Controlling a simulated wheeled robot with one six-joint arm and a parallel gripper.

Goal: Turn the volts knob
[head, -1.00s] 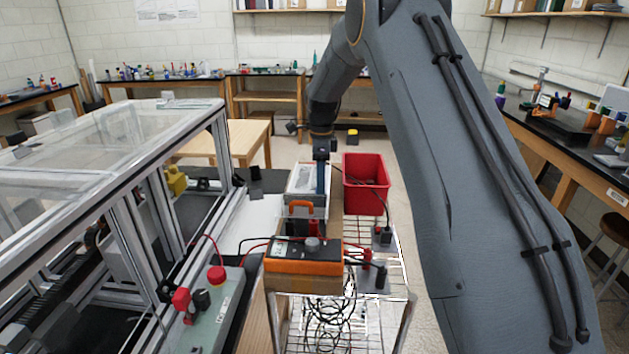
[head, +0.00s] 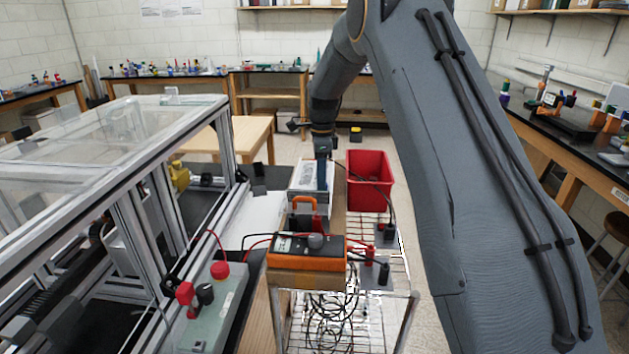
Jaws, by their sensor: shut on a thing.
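My gripper (head: 322,184) reaches down to a pale box-shaped unit (head: 305,173) on the cart, behind the orange meter. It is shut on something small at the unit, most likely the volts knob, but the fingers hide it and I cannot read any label. An orange meter (head: 305,263) with a grey round knob (head: 316,241) on its dark top stands nearer, apart from my gripper.
A red bin (head: 368,183) stands right of the unit. Red and black leads and plugs (head: 369,254) crowd the cart. A metal-framed clear enclosure (head: 120,130) fills the left. Wire shelving and tangled cables (head: 330,318) lie below.

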